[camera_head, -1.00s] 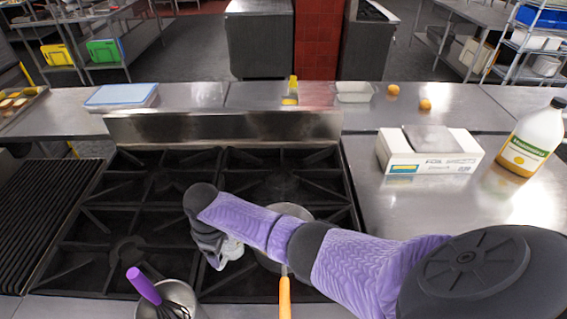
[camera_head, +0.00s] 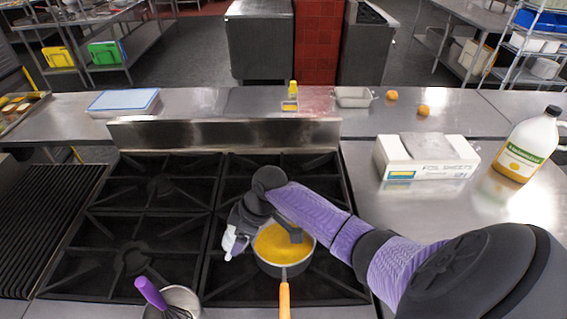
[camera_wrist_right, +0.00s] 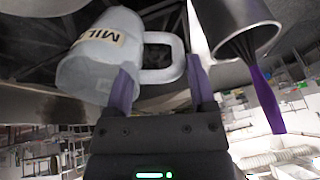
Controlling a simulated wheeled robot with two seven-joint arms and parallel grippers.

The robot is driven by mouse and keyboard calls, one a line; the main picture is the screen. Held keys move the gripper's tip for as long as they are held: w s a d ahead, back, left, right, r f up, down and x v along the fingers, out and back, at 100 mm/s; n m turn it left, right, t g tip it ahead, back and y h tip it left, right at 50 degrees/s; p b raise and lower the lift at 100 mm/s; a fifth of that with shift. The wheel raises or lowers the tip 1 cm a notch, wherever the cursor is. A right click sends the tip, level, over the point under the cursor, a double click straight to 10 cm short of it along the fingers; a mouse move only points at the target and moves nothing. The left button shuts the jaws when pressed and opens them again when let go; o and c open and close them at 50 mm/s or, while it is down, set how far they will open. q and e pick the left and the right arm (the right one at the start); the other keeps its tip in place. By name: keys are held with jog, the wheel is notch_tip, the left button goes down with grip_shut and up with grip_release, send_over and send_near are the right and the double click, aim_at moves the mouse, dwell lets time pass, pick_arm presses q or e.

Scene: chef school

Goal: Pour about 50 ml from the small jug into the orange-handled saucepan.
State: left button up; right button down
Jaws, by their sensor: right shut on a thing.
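The small white jug (camera_head: 229,242), lettered "MIL…" in the right wrist view (camera_wrist_right: 100,52), is in my right gripper (camera_head: 238,229). The gripper is shut on its handle (camera_wrist_right: 176,60), with a purple finger at each side. The jug is just left of the orange-handled saucepan (camera_head: 284,270), near its rim. The saucepan sits on the stove's front right burner, with yellow-orange contents (camera_head: 271,241) showing. My right arm partly covers its far right rim. No stream shows, and I cannot tell the jug's exact tilt. My left gripper is out of view.
A metal pot (camera_head: 187,296) with a purple-handled whisk (camera_head: 151,293) stands at the front, left of the saucepan. The left burners (camera_head: 135,225) are bare. A foil box (camera_head: 424,158) and a large bottle (camera_head: 530,147) stand on the right counter.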

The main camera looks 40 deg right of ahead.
jog(key=d+t+y+b, duration=0.1)
jog(key=b, duration=0.1)
jog(key=s+d+y+b, duration=0.1)
jog(key=y+b, duration=0.1)
jog(key=b, duration=0.1)
jog(key=d+t+y+b, duration=0.1)
jog(key=d+y+b, duration=0.1)
jog(key=b, duration=0.1)
jog(key=shift+s+f+t, duration=0.25)
jog(key=shift+s+t, duration=0.05)
jog(key=shift+s, duration=0.1)
jog(key=shift+s+d+r+t+y+b, duration=0.15)
jog(key=shift+d+t+y+b, duration=0.15)
jog(key=shift+y+b, duration=0.55)
jog(key=shift+d+r+y+b, duration=0.1)
jog(key=shift+d+y+b, duration=0.05)
jog(key=shift+y+b, duration=0.15)
jog(key=shift+s+d+r+t+y+b, duration=0.1)
jog(key=shift+s+d+t+y+b, duration=0.15)
jog(key=shift+d+t+y+b, duration=0.35)
dwell(1.3)
